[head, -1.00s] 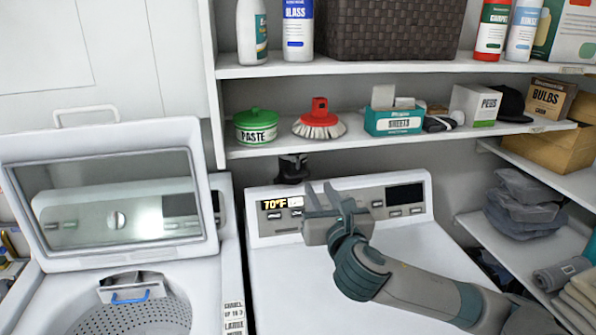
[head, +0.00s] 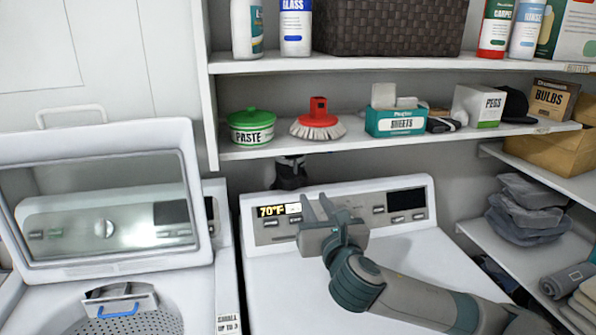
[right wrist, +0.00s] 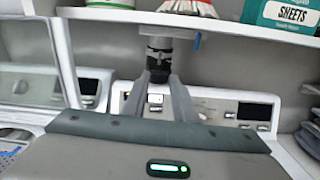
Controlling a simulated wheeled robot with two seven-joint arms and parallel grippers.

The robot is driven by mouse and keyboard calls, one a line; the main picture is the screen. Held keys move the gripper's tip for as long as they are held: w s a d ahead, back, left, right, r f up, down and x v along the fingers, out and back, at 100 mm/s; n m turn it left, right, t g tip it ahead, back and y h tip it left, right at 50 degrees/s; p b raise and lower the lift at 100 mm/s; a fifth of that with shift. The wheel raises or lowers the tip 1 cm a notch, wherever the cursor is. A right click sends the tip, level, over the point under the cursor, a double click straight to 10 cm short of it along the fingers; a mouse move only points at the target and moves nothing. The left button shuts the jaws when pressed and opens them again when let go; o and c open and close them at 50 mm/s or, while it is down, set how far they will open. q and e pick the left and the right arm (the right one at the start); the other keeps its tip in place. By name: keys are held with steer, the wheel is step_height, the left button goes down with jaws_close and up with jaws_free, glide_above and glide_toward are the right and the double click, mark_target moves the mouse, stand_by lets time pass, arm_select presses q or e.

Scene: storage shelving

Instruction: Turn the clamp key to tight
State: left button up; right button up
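A black clamp-like fitting (head: 291,172) hangs under the low shelf, behind the right machine's control panel. In the right wrist view the fitting (right wrist: 159,62) sits around a grey pipe, dark with a pale band. A key on it is too small to make out, so I cannot tell its setting. My right gripper (head: 317,205) is open and empty in front of the panel, just right of and below the fitting. In the right wrist view its two fingers (right wrist: 160,85) stand apart, with the fitting beyond their tips. My left gripper is not in view.
The low shelf (head: 345,143) overhangs the fitting and holds a paste tin (head: 251,134), a red brush (head: 318,122) and a sheets box (head: 395,122). The control panel (head: 408,201) stands close behind my gripper. The left machine's raised lid (head: 100,205) is at left.

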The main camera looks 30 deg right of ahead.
mark_target(296, 168)
steer(key=p+x, duration=0.5)
steer(key=x, duration=1.2)
jaws_close()
